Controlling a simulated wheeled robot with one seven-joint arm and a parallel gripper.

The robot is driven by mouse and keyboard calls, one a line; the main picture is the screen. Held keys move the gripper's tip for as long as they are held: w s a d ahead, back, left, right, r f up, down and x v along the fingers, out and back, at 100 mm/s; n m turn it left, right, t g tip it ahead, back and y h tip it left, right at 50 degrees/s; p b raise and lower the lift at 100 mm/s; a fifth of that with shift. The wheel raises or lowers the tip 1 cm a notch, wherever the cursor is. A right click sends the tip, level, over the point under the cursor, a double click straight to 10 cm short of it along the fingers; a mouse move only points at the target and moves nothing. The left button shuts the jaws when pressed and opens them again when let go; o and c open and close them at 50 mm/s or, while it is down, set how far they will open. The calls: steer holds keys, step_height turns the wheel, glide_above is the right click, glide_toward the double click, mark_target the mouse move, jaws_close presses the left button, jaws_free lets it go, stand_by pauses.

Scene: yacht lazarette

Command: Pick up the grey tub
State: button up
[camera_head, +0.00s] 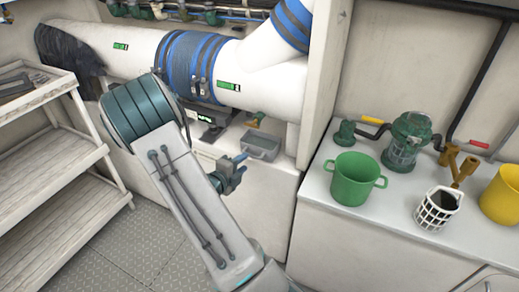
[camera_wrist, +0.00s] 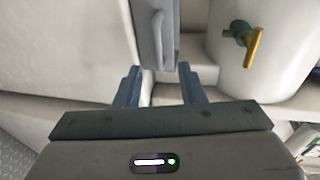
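The grey tub (camera_head: 262,144) sits on a light ledge in a recess below the large white pipe. It is a small box-like tub with a handle on its front. It also shows in the wrist view (camera_wrist: 168,30), at the top middle, with its near end close to the gap between my fingertips. My gripper (camera_head: 240,166) is just in front of the tub, to its lower left in the head view. In the wrist view my gripper (camera_wrist: 158,70) has its two blue-grey fingers apart with nothing held. Whether a finger touches the tub cannot be told.
A brass-handled tap (camera_wrist: 245,42) stands close to the tub; the white pipe (camera_head: 140,50) with blue bands is above. Shelves (camera_head: 50,150) stand left.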

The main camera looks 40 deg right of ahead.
mark_target(258, 149)
steer(key=x, duration=0.5)
steer(key=shift+d+f, duration=0.25)
steer(key=shift+d, duration=0.1)
jaws_close()
stand_by(1.2)
